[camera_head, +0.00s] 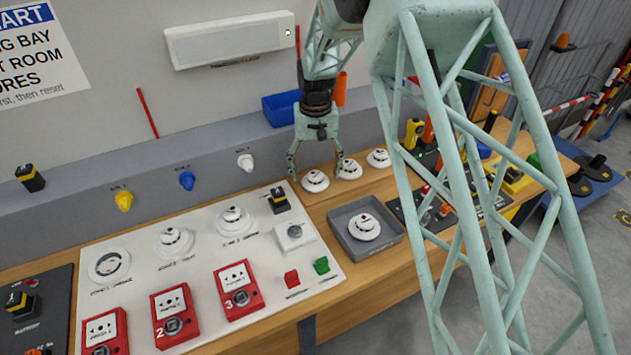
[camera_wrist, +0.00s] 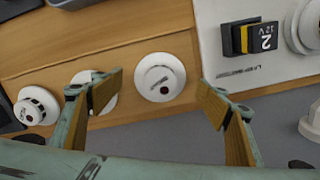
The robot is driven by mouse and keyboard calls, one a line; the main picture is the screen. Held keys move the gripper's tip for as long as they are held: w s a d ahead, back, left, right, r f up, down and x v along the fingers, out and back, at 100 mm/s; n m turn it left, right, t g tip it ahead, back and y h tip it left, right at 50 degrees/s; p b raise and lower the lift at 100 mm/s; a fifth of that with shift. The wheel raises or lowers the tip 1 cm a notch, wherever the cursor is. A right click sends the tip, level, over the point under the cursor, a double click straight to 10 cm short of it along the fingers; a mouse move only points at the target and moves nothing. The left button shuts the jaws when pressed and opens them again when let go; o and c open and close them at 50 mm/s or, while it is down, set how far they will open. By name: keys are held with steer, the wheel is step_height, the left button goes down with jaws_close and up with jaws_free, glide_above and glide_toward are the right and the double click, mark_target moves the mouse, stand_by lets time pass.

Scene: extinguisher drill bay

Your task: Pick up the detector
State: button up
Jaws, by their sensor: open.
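Three round white detectors stand in a row on the wooden bench: a left one (camera_head: 315,181), a middle one (camera_head: 350,169) and a right one (camera_head: 378,158). Another white detector (camera_head: 364,227) sits in a grey tray (camera_head: 398,240). My gripper (camera_head: 315,170) is open and empty above the left detector of the row, pointing down. In the wrist view that detector (camera_wrist: 160,77) lies between my two wood-coloured fingertips (camera_wrist: 161,82), with room on both sides. The middle detector (camera_wrist: 95,92) is partly hidden behind one finger.
A white panel (camera_head: 130,250) with detector bases, red call points and a battery block (camera_head: 279,200) lies to the left. A blue bin (camera_head: 281,108) stands on the ledge behind. Yellow, blue and white bulbs line the ledge front. My arm's lattice hides part of the right bench.

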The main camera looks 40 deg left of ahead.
steer(key=shift+f, duration=1.2)
steer(key=shift+c, duration=0.7)
steer(key=c, duration=0.9)
